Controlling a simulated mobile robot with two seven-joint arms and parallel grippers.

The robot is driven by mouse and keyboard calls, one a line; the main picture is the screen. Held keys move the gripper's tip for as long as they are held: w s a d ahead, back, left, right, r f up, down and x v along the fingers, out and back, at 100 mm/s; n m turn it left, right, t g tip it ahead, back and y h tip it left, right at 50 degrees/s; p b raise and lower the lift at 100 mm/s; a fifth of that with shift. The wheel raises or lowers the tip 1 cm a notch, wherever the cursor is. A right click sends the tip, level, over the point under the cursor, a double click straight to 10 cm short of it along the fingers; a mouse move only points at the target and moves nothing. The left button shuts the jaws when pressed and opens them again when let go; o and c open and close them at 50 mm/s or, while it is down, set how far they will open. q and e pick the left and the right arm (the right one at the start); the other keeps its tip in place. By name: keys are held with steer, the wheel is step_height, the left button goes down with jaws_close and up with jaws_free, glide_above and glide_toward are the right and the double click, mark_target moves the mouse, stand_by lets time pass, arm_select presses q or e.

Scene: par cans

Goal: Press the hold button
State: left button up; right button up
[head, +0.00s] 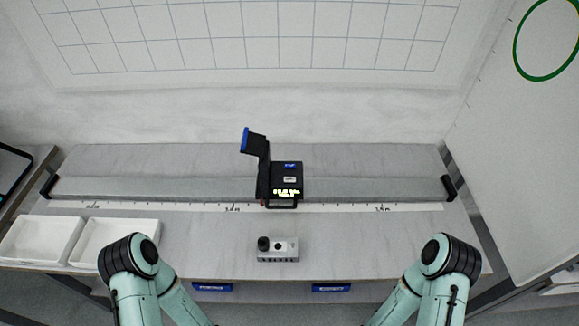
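A small grey box (285,255) sits on the bench near its front edge, a little right of the middle. It has a black knob (263,243) on its left end and a small dark round spot, perhaps a button, beside it. No label reading "hold" can be made out. Both my arms bend at the bottom corners and run out of the picture; neither gripper shows.
Two white trays (77,247) stand at the bench's left front. A marked measuring strip (340,208) runs across the bench (370,240), with black end brackets (449,188). A white panel stands at right.

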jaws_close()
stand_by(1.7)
